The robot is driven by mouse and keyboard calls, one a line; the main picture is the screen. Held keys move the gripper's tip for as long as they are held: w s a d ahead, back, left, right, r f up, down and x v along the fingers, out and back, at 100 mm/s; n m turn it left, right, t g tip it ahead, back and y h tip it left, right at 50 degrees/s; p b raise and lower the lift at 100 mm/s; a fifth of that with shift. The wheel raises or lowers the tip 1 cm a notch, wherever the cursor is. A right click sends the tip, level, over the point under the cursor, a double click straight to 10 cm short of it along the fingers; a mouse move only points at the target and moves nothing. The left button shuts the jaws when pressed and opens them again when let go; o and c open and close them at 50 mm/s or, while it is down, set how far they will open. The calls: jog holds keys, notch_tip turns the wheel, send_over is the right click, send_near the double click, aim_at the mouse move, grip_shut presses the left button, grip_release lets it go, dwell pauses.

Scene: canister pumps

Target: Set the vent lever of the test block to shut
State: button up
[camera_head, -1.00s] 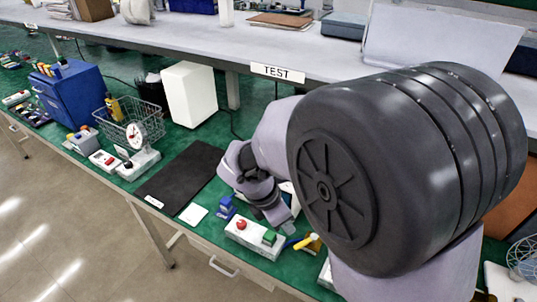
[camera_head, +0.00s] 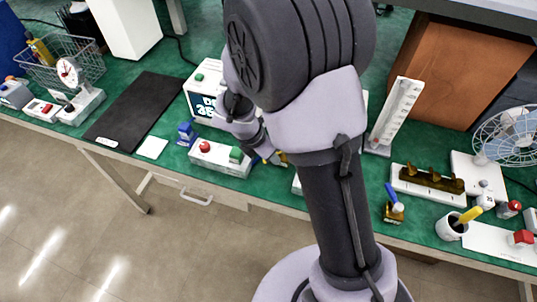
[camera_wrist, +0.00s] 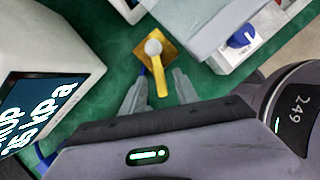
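A small brass block (camera_wrist: 146,48) sits on the green bench in the wrist view, with a pale round pivot on top. Its yellow lever (camera_wrist: 160,80) runs from the pivot toward the bottom of the picture. I take this to be the test block with the vent lever. My gripper (camera_wrist: 159,77) is open, with one finger on each side of the lever; I cannot tell whether either touches it. A blue part shows beside the left finger. In the head view, my arm hides most of the block, with only a brass bit (camera_head: 282,158) showing.
A white pump display (camera_wrist: 40,100) stands close on the left in the wrist view. A white box with a blue knob (camera_wrist: 240,38) is on the right. In the head view, a white box with red and green buttons (camera_head: 220,158) sits nearby; another brass block with a blue handle (camera_head: 393,212) stands right.

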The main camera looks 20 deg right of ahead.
grip_shut()
dwell(1.4)
